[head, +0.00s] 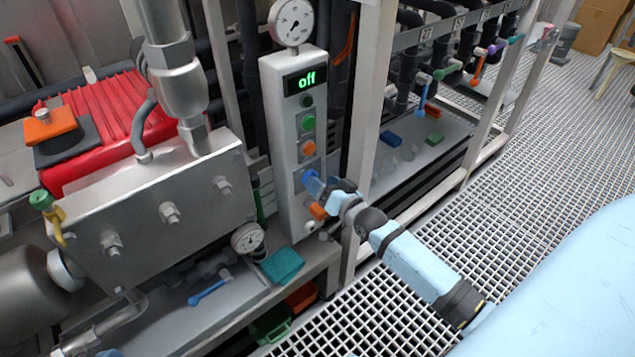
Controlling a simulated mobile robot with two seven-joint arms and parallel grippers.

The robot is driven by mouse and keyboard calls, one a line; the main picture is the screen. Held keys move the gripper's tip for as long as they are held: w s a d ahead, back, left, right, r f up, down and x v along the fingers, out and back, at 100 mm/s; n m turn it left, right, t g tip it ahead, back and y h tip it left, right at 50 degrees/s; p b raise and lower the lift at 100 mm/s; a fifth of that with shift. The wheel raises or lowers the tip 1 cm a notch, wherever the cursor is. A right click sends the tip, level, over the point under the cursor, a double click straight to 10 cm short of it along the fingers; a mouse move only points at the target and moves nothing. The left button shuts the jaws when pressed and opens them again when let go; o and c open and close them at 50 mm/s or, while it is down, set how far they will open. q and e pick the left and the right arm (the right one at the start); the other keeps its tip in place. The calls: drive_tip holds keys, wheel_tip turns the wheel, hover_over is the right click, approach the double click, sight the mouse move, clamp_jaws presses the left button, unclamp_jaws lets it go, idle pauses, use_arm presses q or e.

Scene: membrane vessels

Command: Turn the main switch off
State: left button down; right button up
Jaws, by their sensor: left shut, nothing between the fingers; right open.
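A tall pale control box (283,150) stands near the middle of the head view. Which one is the main switch cannot be told. My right gripper (327,190) comes in from the lower right, open, with its tips at the box front beside the blue control. Whether they touch it is unclear. My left gripper is not in view.
A round gauge (291,21) tops the box. A metal block with bolts (165,205) and a red ribbed unit (105,125) stand left. A pale frame post (368,120) rises close to my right gripper. Open floor grating (570,140) lies right.

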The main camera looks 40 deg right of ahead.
drive_tip(key=shift+w+a, duration=0.1)
drive_tip(key=shift+w, duration=1.1)
use_arm(q)
drive_tip(key=shift+d+r+t, duration=0.15)
drive_tip(key=shift+r+t, duration=0.15)
drive_tip(key=shift+r, duration=0.4)
drive_tip(key=shift+h, duration=0.3)
use_arm(e)
drive_tip(key=c, duration=0.9)
